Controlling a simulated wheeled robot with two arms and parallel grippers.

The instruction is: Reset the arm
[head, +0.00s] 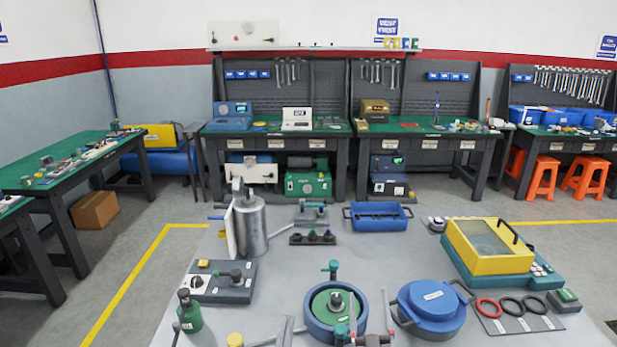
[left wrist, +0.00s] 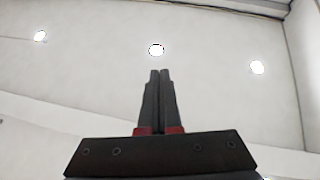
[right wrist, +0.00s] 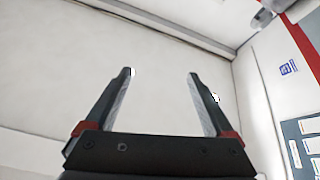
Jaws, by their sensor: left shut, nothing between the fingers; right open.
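In the left wrist view my left gripper (left wrist: 160,72) is shut, its two dark fingers together with nothing between them. In the right wrist view my right gripper (right wrist: 161,72) is open and empty, its fingers wide apart. Both wrist views look up at a pale ceiling, and no object is near either set of fingertips. In the head view, parts of grippers with grey fingers and red bases show at the bottom middle edge, in front of the grey table (head: 270,277). They are mostly cut off there.
On the table stand a round blue vessel with a green inside (head: 320,312), a blue lidded pot (head: 432,305), a metal cylinder (head: 251,228), a yellow case (head: 490,247), a blue tray (head: 379,217) and a small green bottle (head: 189,314). Workbenches with tools line the back wall.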

